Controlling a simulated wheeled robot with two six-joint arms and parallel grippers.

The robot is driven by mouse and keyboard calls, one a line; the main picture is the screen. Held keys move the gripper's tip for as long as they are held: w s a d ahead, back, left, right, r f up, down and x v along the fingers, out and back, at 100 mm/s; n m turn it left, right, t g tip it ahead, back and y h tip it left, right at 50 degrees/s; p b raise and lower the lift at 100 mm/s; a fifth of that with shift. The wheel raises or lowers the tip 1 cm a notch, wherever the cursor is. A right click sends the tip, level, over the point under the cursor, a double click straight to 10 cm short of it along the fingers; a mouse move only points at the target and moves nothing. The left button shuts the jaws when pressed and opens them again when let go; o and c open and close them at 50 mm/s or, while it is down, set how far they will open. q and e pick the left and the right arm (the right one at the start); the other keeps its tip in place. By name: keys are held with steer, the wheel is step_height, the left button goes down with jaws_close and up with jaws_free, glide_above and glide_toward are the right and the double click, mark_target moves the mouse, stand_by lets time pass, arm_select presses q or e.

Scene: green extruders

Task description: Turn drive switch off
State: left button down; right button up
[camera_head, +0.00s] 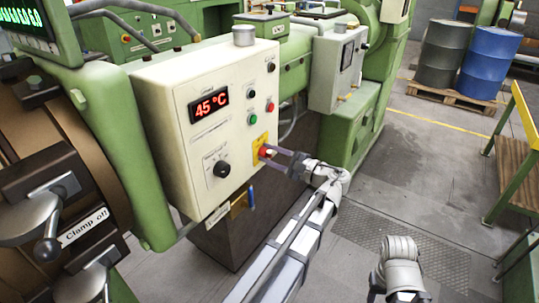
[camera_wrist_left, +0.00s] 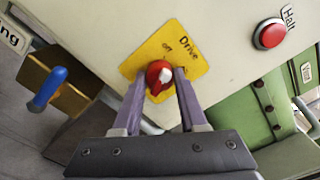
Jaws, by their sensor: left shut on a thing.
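The drive switch is a red knob (camera_wrist_left: 158,75) with a pale mark, on a yellow plate (camera_wrist_left: 139,62) lettered "Drive" and "off". In the left wrist view the "off" label is above the knob. In the head view the yellow plate (camera_head: 258,143) is low on the right side of the cream control box (camera_head: 180,130). My left gripper (camera_head: 268,155) reaches it from the right. I cannot tell the knob's exact setting.
A red "Halt" button (camera_wrist_left: 269,34) is right of the plate. A blue-handled lever (camera_head: 250,196) is below the box. A black dial (camera_head: 221,169) and a "45 °C" display (camera_head: 209,105) are on the panel. Blue and grey drums (camera_head: 490,62) stand on a pallet.

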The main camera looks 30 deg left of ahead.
arm_select(q)
steer(key=shift+n, duration=1.7)
steer(key=shift+c, duration=2.2)
jaws_free()
steer(key=d, duration=0.8)
steer(key=shift+s, duration=0.3)
steer(key=shift+a, duration=0.1)
